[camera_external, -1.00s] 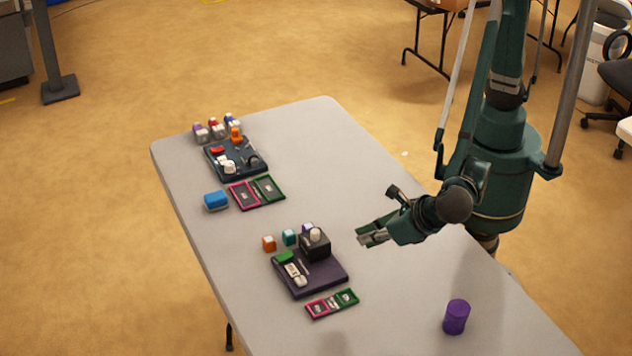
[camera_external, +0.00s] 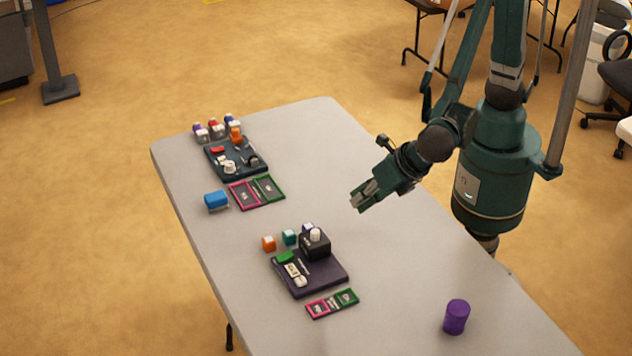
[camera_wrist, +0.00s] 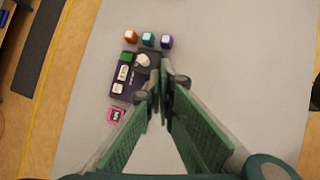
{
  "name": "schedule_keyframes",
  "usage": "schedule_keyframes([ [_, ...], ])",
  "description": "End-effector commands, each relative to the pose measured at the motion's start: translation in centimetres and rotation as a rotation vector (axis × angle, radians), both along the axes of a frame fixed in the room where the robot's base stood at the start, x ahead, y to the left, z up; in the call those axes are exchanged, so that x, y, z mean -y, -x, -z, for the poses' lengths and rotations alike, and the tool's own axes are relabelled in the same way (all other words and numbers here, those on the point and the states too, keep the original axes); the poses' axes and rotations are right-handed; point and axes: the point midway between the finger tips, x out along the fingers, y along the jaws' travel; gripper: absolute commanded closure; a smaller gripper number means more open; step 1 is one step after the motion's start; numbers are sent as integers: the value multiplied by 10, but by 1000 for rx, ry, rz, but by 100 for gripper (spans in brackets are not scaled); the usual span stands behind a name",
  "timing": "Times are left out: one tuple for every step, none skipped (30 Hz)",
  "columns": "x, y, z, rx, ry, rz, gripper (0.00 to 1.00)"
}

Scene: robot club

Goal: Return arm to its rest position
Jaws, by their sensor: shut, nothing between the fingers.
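My green arm reaches over the right side of the grey table (camera_external: 420,290) in the external view. My gripper (camera_external: 358,203) hangs above the tabletop, pointing down to the left, with its fingers shut and empty. In the wrist view the shut gripper (camera_wrist: 162,85) shows its fingertips close together. They overlap the right edge of the dark purple board (camera_wrist: 123,90) in the picture, but the external view shows the gripper beyond and apart from that board (camera_external: 325,284).
Orange, teal and purple cubes stand behind the purple board. A pink and green tray (camera_external: 332,304) lies before it. A second board (camera_external: 232,173), a blue block (camera_external: 216,200) and several cubes are at the far left. A purple cylinder (camera_external: 456,317) stands front right.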

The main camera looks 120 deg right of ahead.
Motion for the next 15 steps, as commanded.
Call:
schedule_keyframes([
  [9,4,-6,12,-21,22,100],
  [13,6,-9,21,-34,33,100],
  [18,8,-13,31,-52,52,100],
  [22,11,-15,38,-65,65,100],
  [26,13,-18,47,-79,79,100],
  [31,16,-21,58,-97,96,100],
  [35,18,-24,66,-111,111,100],
  [39,20,-27,73,-124,124,100],
  [45,23,-30,84,-143,143,100],
  [48,26,-33,93,-155,155,100],
  [52,28,-35,100,-170,170,100],
  [57,32,-38,111,-187,189,100],
  [61,34,-41,119,-201,204,100],
  [64,37,-43,127,-215,218,100],
  [69,41,-46,137,-233,237,100],
])
